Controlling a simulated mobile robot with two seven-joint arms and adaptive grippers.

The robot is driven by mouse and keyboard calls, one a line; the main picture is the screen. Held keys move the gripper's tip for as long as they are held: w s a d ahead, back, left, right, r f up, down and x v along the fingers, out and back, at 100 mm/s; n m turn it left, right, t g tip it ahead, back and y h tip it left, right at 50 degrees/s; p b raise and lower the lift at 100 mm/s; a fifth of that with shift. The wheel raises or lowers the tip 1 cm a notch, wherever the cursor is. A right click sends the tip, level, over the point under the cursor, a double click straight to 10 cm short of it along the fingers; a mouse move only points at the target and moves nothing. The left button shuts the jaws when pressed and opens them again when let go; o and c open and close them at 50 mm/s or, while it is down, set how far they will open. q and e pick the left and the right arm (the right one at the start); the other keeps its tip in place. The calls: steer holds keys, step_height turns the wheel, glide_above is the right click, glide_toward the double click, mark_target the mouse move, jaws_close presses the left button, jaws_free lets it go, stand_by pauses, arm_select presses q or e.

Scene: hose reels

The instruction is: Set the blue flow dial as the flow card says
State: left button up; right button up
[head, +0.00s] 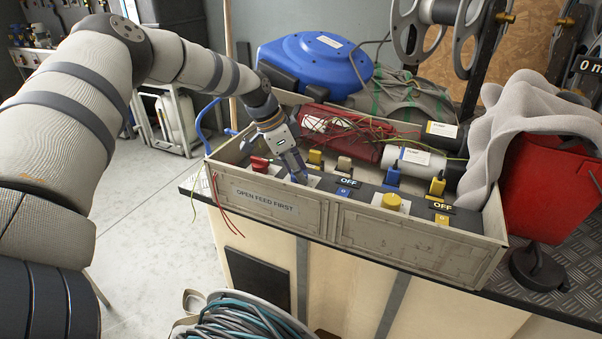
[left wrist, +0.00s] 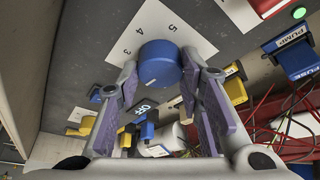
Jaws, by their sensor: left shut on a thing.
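The blue flow dial (left wrist: 158,65) sits on a white scale plate (left wrist: 185,28) with the numbers 3, 4 and 5 showing in the left wrist view. My left gripper (left wrist: 160,88) has its two fingers on either side of the dial and is shut on it. In the head view my left gripper (head: 294,172) reaches down into the grey panel box (head: 340,222) and mostly hides the dial. I cannot make out which number the dial points to. I cannot pick out a readable flow card. My right gripper is not in view.
A red knob (head: 260,163) is left of my gripper and a yellow knob (head: 391,202) right of it. Switches with OFF labels (head: 348,182), loose wires and a red cylinder (head: 340,133) crowd the box. A grey cloth (head: 520,125) hangs over its right end.

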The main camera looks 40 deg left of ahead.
arm_select(q)
steer(key=m+b, duration=0.1)
steer(key=m, duration=0.1)
steer(key=m+g+h+b, duration=0.1)
steer(key=m+b, duration=0.1)
steer(key=m+g+b, duration=0.1)
steer(key=m, duration=0.1)
steer(key=shift+w+a+f, duration=0.1)
steer(key=shift+a+f, duration=0.05)
steer(key=shift+f, duration=0.25)
steer(key=m+g+b, duration=0.1)
steer(key=m+b, duration=0.1)
steer(key=m, duration=0.1)
steer(key=shift+w+r+h, duration=0.1)
steer(key=shift+r+h, duration=0.05)
steer(key=shift+h, duration=0.25)
steer(key=shift+r+m+b, duration=0.15)
steer(key=shift+m+b, duration=0.55)
steer(key=shift+b, duration=0.1)
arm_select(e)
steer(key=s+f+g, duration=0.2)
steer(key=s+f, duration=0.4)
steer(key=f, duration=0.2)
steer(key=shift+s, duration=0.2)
arm_select(q)
steer(key=shift+g, duration=0.3)
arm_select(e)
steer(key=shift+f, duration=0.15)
